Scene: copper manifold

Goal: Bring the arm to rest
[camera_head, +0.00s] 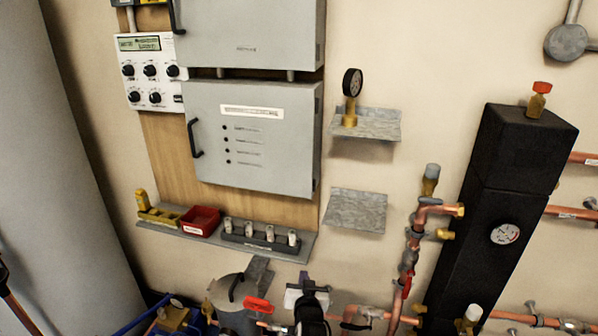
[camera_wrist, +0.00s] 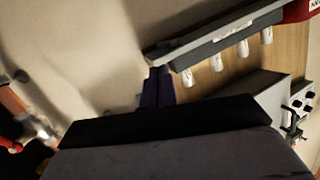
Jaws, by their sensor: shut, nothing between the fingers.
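My gripper (camera_wrist: 157,80) shows in the wrist view as two dark fingers side by side, closed together with nothing between them. Its wide dark body fills the bottom of that view. The fingertips appear close to the edge of the grey shelf (camera_wrist: 165,48), though I cannot tell the gap. In the head view I cannot clearly pick out my gripper among the dark parts at the bottom middle.
The wall shelf (camera_head: 290,252) bears a red tray (camera_head: 201,221), a yellow holder (camera_head: 160,215) and a rack (camera_head: 262,242) with several pale cylinders. A gauge (camera_head: 352,84) stands on a small shelf (camera_head: 380,125). Copper pipes (camera_head: 412,248) and a black column (camera_head: 500,200) are right.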

